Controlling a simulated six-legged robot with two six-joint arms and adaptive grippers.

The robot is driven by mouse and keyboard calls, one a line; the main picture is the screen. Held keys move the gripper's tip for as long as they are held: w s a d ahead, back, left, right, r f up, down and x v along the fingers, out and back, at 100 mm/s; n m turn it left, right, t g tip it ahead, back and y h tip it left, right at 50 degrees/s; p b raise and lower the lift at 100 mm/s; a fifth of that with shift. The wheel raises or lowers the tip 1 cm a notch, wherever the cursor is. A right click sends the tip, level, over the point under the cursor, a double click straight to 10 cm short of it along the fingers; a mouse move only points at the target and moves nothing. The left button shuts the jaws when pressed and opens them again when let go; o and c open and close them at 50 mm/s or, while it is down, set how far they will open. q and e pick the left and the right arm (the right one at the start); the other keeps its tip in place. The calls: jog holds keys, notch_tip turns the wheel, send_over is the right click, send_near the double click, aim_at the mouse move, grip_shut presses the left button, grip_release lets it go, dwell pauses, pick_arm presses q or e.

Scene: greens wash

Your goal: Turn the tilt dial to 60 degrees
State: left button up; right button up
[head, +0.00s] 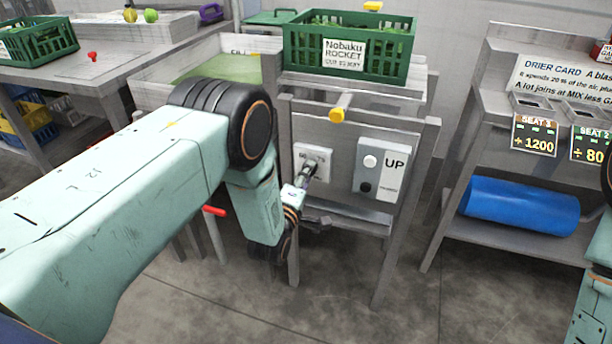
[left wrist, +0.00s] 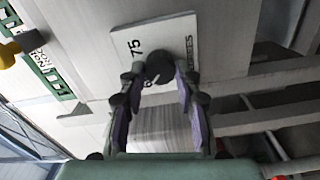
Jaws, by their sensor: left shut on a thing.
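The tilt dial's white plate (head: 322,154) is on the front of the grey stand, mostly behind my left gripper in the head view. In the left wrist view the plate (left wrist: 183,28) shows "75" and a partly hidden number starting with 6. The dial's dark round knob (left wrist: 159,66) sits between the fingertips. My left gripper (head: 308,171) is shut on the knob; its fingers also show in the left wrist view (left wrist: 158,85). The knob's pointer cannot be made out. My right gripper is not in view.
A panel marked "UP" (head: 382,170) with a white and a dark button is right of the dial. A green crate (head: 400,64) labelled Nobaku Rocket stands above it. A yellow-ended handle (head: 337,115) juts out above the dial. A blue roll (head: 520,207) lies on the right shelf.

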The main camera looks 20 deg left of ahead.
pick_arm(q)
jog(key=o, duration=1.1)
jog(key=shift+o, duration=0.2)
jog(key=s, duration=1.2)
jog(key=shift+a, duration=0.2)
